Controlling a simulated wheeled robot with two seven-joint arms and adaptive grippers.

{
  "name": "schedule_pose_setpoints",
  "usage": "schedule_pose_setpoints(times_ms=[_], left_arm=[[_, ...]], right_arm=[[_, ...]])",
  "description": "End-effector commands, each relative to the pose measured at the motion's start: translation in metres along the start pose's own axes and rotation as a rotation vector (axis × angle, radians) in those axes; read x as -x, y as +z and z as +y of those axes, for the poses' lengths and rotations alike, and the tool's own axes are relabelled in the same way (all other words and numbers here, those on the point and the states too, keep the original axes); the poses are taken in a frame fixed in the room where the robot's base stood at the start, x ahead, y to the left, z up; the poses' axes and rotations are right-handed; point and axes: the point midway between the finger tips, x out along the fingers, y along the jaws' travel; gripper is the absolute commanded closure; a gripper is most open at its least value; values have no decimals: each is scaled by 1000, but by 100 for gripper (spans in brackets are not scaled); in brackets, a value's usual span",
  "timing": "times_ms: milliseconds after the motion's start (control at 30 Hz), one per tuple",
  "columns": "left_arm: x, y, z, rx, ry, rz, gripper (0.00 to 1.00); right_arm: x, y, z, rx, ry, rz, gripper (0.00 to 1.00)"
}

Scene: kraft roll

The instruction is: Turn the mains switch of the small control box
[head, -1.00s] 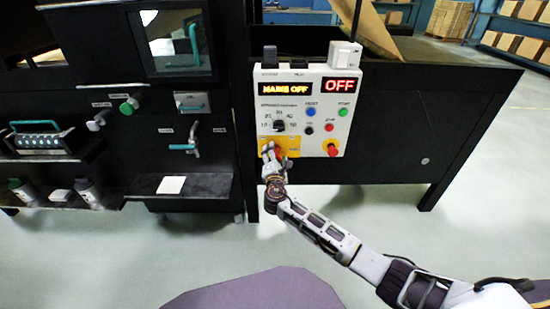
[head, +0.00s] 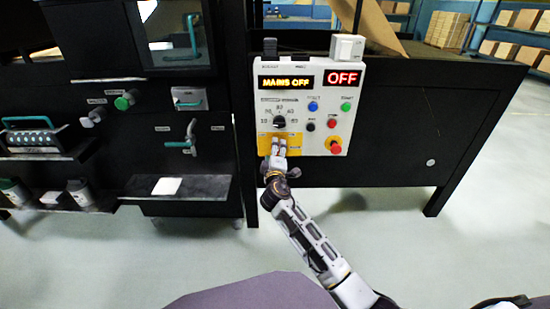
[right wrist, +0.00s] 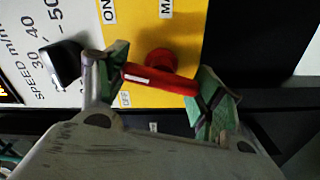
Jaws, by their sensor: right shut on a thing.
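The small control box (head: 311,108) is a pale panel on the black machine's front, with lit displays reading "MAINS OFF" (head: 286,82) and "OFF" (head: 344,77). The red mains switch handle (right wrist: 160,79) sits on a yellow plate (right wrist: 185,45) marked "ON" and "MA…" in the right wrist view. My right gripper (head: 279,147) is at the box's lower left yellow plate and hides the switch in the head view. In the right wrist view the gripper (right wrist: 161,87) is shut on the red handle, one finger at each end. My left gripper is not in view.
A black selector knob (head: 279,121) sits just above the gripper, beside blue, green, black and red buttons. A red emergency stop (head: 335,146) is to the right on a yellow square. A shelf (head: 205,188) juts out at left. Open floor lies to the right.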

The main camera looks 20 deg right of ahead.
Motion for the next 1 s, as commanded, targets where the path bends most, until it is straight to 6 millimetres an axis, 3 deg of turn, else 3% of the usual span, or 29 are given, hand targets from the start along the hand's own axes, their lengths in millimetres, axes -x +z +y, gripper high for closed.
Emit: schedule_pose_setpoints(times_ms=[500, 1000], left_arm=[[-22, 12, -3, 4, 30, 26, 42], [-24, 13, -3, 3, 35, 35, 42]], right_arm=[[0, 2, -1, -409, -3, -4, 57], [0, 2, 0, -496, -3, -3, 57]])
